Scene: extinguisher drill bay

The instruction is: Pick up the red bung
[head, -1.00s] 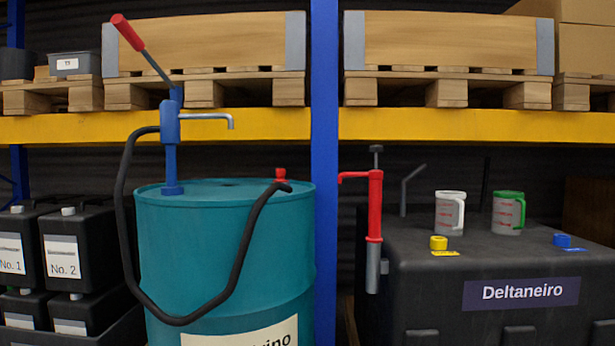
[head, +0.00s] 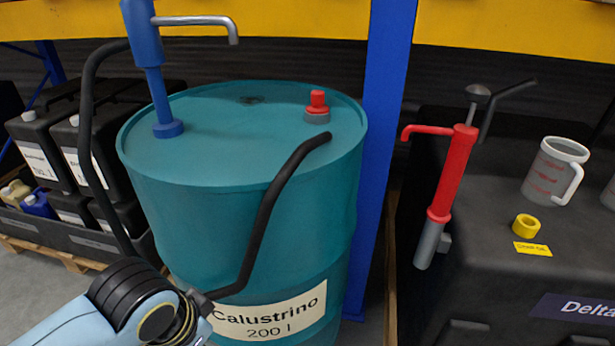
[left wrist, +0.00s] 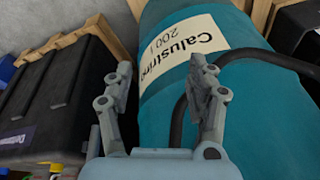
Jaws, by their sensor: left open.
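The red bung (head: 317,101) stands upright in a grey collar on the lid of the teal drum (head: 240,215), towards the back right. The free end of the black hose (head: 275,190) hangs over the rim in front of it. My left arm comes in at the bottom left of the head view, with its end low in front of the drum, well below the bung. In the left wrist view my left gripper (left wrist: 161,88) is open and empty, its fingers apart before the drum's side and label. The bung is not in the wrist view.
A blue hand pump (head: 150,75) rises from the lid's left side. A blue rack post (head: 385,150) stands close right of the drum. Right of it are a red pump (head: 452,175), a yellow cap (head: 525,227) and a measuring jug (head: 555,170). The lid's middle is clear.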

